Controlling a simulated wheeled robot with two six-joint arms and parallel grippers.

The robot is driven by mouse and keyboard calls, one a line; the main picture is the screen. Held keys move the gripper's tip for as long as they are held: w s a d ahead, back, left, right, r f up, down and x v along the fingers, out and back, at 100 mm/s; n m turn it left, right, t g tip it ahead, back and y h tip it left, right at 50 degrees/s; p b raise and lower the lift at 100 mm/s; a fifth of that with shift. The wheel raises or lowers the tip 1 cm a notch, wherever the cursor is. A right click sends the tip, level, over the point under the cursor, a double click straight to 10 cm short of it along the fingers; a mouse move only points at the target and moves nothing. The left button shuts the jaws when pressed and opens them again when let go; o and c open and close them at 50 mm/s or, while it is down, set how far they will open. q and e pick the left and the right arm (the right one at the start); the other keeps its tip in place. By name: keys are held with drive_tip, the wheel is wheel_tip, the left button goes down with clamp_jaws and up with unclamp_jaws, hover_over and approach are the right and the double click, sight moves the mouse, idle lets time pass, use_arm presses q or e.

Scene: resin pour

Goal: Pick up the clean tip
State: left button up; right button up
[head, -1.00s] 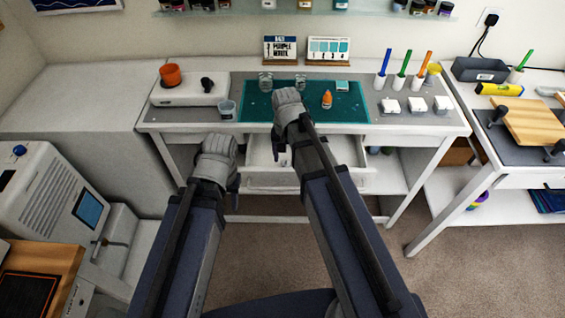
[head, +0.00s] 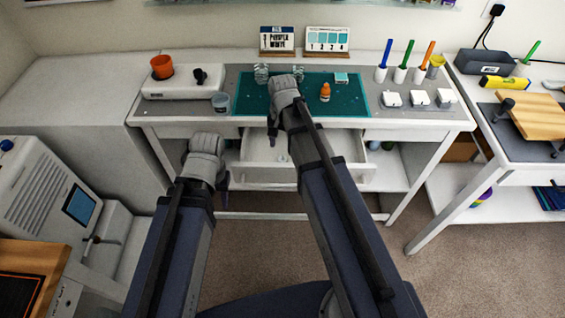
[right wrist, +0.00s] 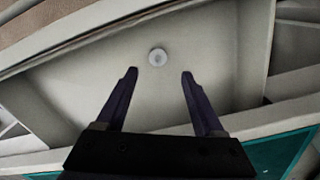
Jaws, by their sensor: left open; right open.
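A small round whitish piece, probably the clean tip (right wrist: 158,57), lies on the floor of the open drawer (right wrist: 75,85) in the right wrist view. In the head view the pulled-out drawer (head: 250,172) shows below the worktop, with a small pale spot inside. My right gripper (right wrist: 159,73) is open and empty, pointing down over the drawer; the piece appears just beyond its fingertips, centred between them and not gripped. In the head view my right gripper (head: 277,132) is at the worktop's front edge. My left gripper (head: 206,172) hangs empty, left of the drawer.
The worktop holds a teal mat (head: 345,100), an orange-topped bottle (head: 325,92), glass jars (head: 261,74), a clear cup (head: 220,102), a white scale (head: 180,88) and several colored tools in white holders. The drawer's walls surround the piece. The carpet in front is clear.

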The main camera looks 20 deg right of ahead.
sight(283, 159)
drive_tip(key=shift+s+f+b, duration=0.2)
drive_tip(key=shift+f+b, duration=1.1)
drive_tip(key=shift+f, duration=0.1)
drive_tip(key=shift+s+f+b, duration=0.15)
drive_tip(key=shift+f+b, duration=1.15)
drive_tip(key=shift+f, duration=0.05)
drive_tip(key=shift+r, duration=0.1)
drive_tip(key=shift+c, duration=0.3)
clamp_jaws()
